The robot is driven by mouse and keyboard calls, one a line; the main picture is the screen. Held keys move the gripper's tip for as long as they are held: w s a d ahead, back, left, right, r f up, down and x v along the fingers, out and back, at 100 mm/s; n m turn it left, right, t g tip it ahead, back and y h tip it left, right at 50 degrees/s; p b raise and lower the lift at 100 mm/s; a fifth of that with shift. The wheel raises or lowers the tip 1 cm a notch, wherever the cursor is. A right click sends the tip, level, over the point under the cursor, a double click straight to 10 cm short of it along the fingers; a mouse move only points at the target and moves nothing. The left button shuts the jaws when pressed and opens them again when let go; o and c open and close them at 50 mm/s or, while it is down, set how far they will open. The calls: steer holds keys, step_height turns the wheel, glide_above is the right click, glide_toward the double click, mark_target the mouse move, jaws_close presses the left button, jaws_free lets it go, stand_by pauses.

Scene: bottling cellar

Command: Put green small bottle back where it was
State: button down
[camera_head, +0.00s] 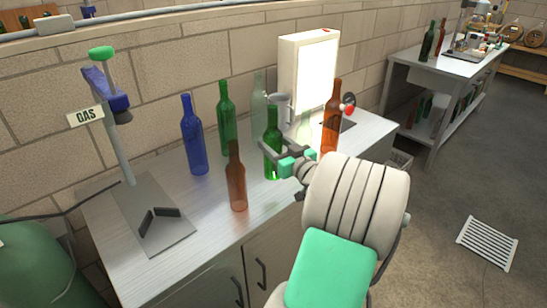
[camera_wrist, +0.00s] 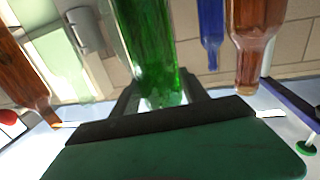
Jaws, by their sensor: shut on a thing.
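The green small bottle (camera_head: 272,132) is upright over the middle of the metal counter, in front of the light box. My gripper (camera_head: 273,154) is shut around its body. I cannot tell whether its base touches the counter. In the wrist view the green small bottle (camera_wrist: 148,40) stands between the fingers of my gripper (camera_wrist: 157,98), and that picture looks upside down.
A taller green bottle (camera_head: 227,120), a blue bottle (camera_head: 194,140) and a small brown bottle (camera_head: 236,182) stand left of my gripper. An amber bottle (camera_head: 332,115) stands right, by the lit box (camera_head: 308,70). A gas stand (camera_head: 125,155) occupies the counter's left end.

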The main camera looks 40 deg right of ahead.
steer(key=f, duration=0.2)
steer(key=w+d+f, duration=0.1)
steer(key=f, duration=0.1)
steer(key=w+d+f, duration=0.1)
steer(key=f, duration=0.1)
steer(key=shift+w, duration=0.25)
steer(key=shift+f, duration=0.35)
steer(key=shift+f, duration=0.25)
steer(key=c, duration=0.6)
jaws_free()
steer(key=shift+r, duration=0.3)
steer(key=s, duration=0.4)
steer(key=s+a+b, duration=0.1)
steer(key=s, duration=0.3)
steer(key=s+b, duration=0.1)
steer(key=s, duration=0.3)
steer(key=shift+a+f, duration=0.15)
steer(key=shift+a, duration=0.15)
